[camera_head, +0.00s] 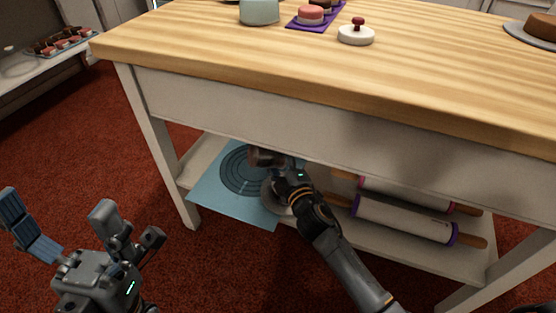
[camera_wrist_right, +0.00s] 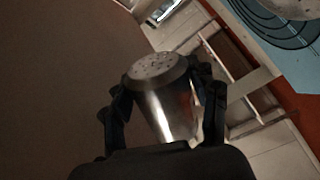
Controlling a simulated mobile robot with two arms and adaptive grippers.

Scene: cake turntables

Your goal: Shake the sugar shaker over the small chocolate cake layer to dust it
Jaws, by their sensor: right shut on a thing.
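A metal sugar shaker (camera_wrist_right: 170,100) with a perforated, domed lid is in my right gripper (camera_wrist_right: 165,90), whose fingers close around its sides. The lid faces away from the palm. In the head view my right gripper (camera_head: 272,163) reaches under the tabletop, above the lower shelf; its arm hides part of what is there. I cannot make out a small chocolate cake layer on that shelf. A dark cake (camera_head: 541,27) stands on a grey round stand (camera_head: 515,30) at the tabletop's right edge. My left gripper (camera_head: 82,235) is open and empty, left of the table.
The lower shelf (camera_head: 205,152) holds a blue mat (camera_head: 215,205) with dark rings, a pale round turntable (camera_head: 276,199) partly behind my arm, and rolling pins (camera_head: 405,218). A table leg (camera_head: 160,150) stands left of the mat.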

